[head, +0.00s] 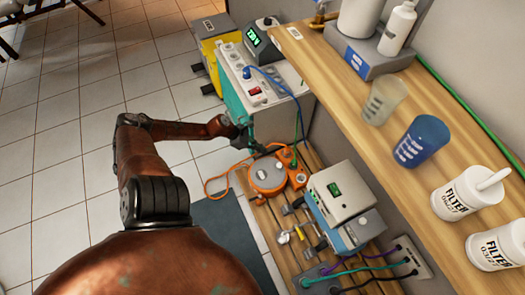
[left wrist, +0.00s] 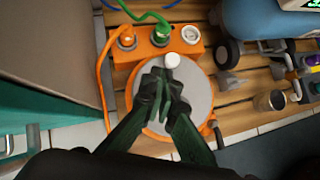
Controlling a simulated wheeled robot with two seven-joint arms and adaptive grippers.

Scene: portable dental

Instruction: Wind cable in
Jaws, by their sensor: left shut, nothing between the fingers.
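The orange cable reel (head: 267,174) with a grey disc top sits on the wooden slatted shelf. In the left wrist view the reel's grey disc (left wrist: 200,95) carries a white knob (left wrist: 172,60) near its edge. The orange cable (head: 208,182) loops out over the left side of the shelf, and it also shows in the left wrist view (left wrist: 103,75). My left gripper (head: 243,142) is shut and empty, above the reel. In the left wrist view its dark green fingers (left wrist: 163,88) overlap the disc just below the knob; contact cannot be told. My right gripper is not in view.
An orange socket box (left wrist: 155,42) with green and orange plugs adjoins the reel. A grey and teal cabinet (head: 258,85) stands behind. A device with a green display (head: 340,192) sits to the right. A wooden shelf (head: 400,135) with cups and filter tubs overhangs the right side.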

